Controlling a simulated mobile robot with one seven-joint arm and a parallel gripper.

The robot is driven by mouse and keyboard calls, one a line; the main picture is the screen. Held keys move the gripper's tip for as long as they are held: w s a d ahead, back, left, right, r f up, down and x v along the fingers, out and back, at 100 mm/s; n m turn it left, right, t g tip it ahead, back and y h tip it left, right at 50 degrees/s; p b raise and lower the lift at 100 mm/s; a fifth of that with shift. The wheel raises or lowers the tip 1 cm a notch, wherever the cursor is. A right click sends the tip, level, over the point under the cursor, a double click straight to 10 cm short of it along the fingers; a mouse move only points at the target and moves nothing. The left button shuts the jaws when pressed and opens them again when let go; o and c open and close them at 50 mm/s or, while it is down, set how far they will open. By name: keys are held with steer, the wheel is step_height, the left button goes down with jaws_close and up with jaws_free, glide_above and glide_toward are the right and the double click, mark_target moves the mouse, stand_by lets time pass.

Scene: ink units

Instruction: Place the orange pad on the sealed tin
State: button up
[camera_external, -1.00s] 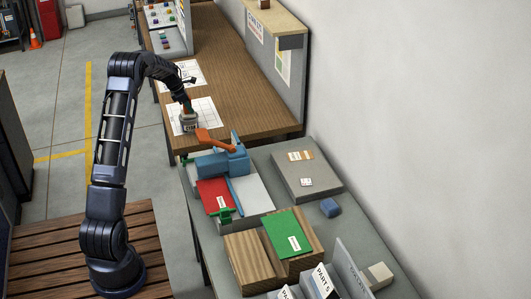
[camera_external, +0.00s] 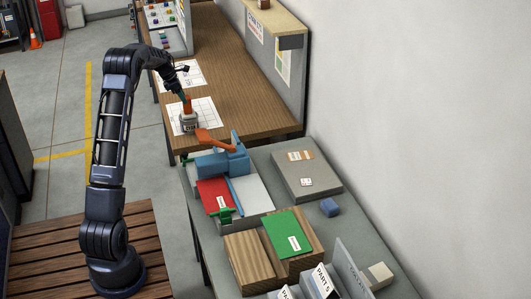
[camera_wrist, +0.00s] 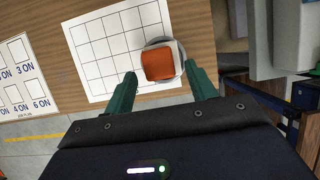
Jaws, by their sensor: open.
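The orange pad (camera_external: 187,106) sits on top of the sealed tin (camera_external: 188,123) in the external view. In the wrist view the pad (camera_wrist: 158,65) covers much of the tin's top, and the tin's grey rim (camera_wrist: 182,70) shows around its right side. The pad lies toward the left of the lid. My gripper (camera_external: 184,93) is open just above the pad. In the wrist view its two green fingers (camera_wrist: 161,72) stand apart on either side of the pad, with gaps between.
The tin stands on a white grid sheet (camera_external: 204,110) near the wooden table's (camera_external: 240,108) front edge. A second numbered sheet (camera_wrist: 22,75) lies to the left in the wrist view. A blue clamp-like device with an orange lever (camera_external: 213,141) stands close in front.

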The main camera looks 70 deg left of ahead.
steer(key=shift+v, duration=2.65)
